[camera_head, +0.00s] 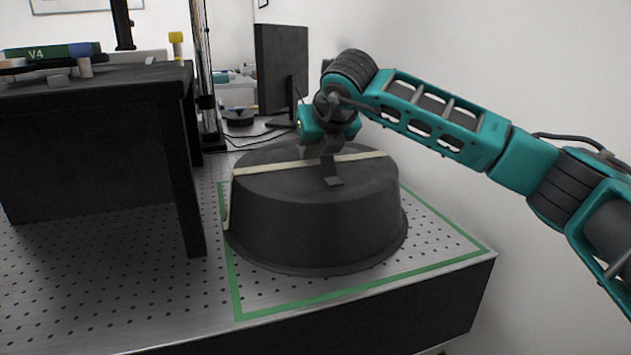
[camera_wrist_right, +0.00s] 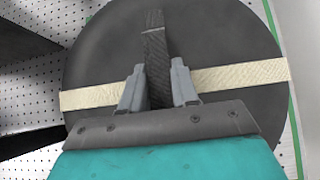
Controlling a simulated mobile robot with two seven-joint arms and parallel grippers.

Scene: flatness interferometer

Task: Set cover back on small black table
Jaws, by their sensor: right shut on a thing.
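The cover is a large round black lid (camera_head: 315,220) with a cream strap across its top. It sits on the perforated metal table inside a green taped outline, and it also fills much of the right wrist view (camera_wrist_right: 215,45). My right gripper (camera_head: 328,155) is above the cover's top, shut on its dark handle strap (camera_wrist_right: 155,45); in the wrist view its two grey fingers (camera_wrist_right: 159,88) stand on either side of the strap. The small black table (camera_head: 110,90) stands to the left of the cover. My left gripper is not in view.
The green outline (camera_head: 360,288) runs near the table's front and right edges. A black monitor (camera_head: 281,70) and cables are behind the cover. A green box marked V4 (camera_head: 40,52) and small items lie on the black table. A white wall is at right.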

